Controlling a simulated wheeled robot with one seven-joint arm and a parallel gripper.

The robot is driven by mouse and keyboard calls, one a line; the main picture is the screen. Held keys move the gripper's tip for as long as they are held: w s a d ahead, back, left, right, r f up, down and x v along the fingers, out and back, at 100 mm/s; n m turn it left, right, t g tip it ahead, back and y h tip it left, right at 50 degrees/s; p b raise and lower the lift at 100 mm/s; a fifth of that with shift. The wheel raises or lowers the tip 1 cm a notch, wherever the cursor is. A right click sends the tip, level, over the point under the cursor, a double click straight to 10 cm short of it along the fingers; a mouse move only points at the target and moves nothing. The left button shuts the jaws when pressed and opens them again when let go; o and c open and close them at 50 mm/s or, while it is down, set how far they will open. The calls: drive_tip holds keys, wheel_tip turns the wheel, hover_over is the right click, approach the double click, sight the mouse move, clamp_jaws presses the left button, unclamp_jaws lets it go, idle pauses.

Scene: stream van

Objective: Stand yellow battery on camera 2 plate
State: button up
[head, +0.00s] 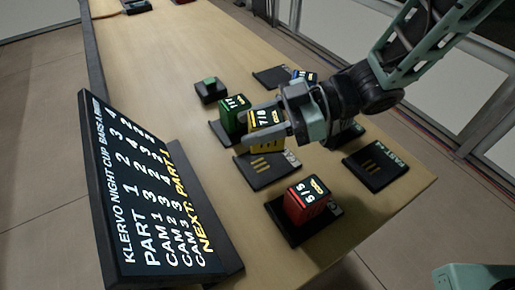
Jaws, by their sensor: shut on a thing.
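My gripper (264,122) is shut on the yellow battery (266,144), one finger to each side of it. The battery looks upright, its dark top marked 7/8. It is just behind and partly over an empty black plate (262,178) with gold stripes. I cannot tell whether it hangs clear or touches anything. The plates' small labels are too blurred to tell surely which is camera 2.
A green battery (231,117) stands close left of the yellow one. A red battery (299,206) stands on a front plate (282,229). A blue battery (305,75) and another plate (268,77) are behind. A black scoreboard (155,195) stands at left.

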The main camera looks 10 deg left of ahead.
sight(256, 145)
drive_tip(key=shift+f+b, duration=0.35)
drive_tip(key=shift+f, duration=2.25)
drive_tip(key=shift+f, duration=0.15)
drive_tip(key=o, duration=1.2)
drive_tip(key=shift+d+r, duration=0.15)
drive_tip(key=shift+r, duration=0.05)
drive_tip(key=v, duration=1.1)
drive_tip(key=shift+w+d+r+p, duration=0.15)
drive_tip(key=shift+d+p, duration=0.1)
drive_tip(key=shift+p, duration=0.1)
